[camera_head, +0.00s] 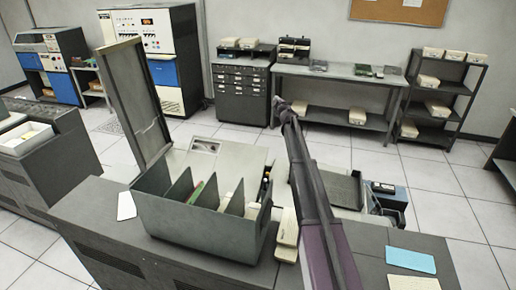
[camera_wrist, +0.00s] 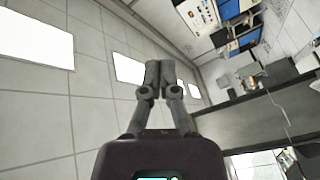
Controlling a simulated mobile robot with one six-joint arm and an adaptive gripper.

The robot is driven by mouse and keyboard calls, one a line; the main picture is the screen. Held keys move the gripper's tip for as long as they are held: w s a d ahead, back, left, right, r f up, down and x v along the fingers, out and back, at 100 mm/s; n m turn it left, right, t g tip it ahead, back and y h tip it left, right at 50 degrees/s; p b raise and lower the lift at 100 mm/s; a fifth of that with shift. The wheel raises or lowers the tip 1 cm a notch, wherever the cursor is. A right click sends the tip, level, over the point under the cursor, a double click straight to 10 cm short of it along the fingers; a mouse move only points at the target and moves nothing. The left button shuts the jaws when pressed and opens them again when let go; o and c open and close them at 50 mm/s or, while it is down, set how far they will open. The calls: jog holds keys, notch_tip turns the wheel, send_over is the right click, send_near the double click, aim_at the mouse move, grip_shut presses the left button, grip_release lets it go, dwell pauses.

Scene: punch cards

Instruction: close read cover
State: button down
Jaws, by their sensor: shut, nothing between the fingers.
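A tall grey cover panel (camera_head: 137,100) with a pale rim stands raised and tilted slightly left at the left side of the head view; it looks like the read cover. Its lower end meets the machine behind a grey divided bin (camera_head: 205,218), which hides the joint. My gripper (camera_head: 284,104) is at the far end of my arm, high up and to the right of the cover, apart from it. In the wrist view my gripper (camera_wrist: 160,72) has its two fingers together with nothing between them. I cannot clearly make out the cover in the wrist view.
The bin holds cards between several dividers. A cream box (camera_head: 287,235) sits right of the bin, and a blue card stack (camera_head: 411,260) lies on the machine top at right. A workbench (camera_head: 340,75) and a shelf rack (camera_head: 440,95) stand against the back wall. Tiled floor lies between.

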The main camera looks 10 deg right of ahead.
aim_at(255, 146)
jog(key=s+a+f+n+g+y+b, duration=0.1)
jog(key=s+a+f+n+g+y, duration=0.1)
jog(key=f, duration=0.5)
jog(key=s+a+f+n+g+y+b, duration=0.2)
jog(key=s+a+f+g+y, duration=0.1)
jog(key=s+f+g, duration=0.4)
jog(key=shift+s+a+f+y, duration=0.35)
jog(key=shift+s+a, duration=0.2)
jog(key=shift+s, duration=0.45)
jog(key=shift+w, duration=0.1)
jog(key=b+x, duration=0.6)
jog(key=x, duration=0.4)
jog(key=shift+d+f, duration=0.1)
jog(key=shift+f, duration=0.1)
jog(key=shift+w+d+f+b, duration=0.25)
jog(key=shift+w+f+b, duration=0.2)
jog(key=shift+f+b, duration=0.35)
jog(key=shift+w+d+f+b, duration=0.25)
jog(key=shift+w+f+b, duration=0.2)
jog(key=shift+f+b, duration=0.3)
jog(key=shift+r, duration=0.1)
jog(key=shift+w, duration=0.1)
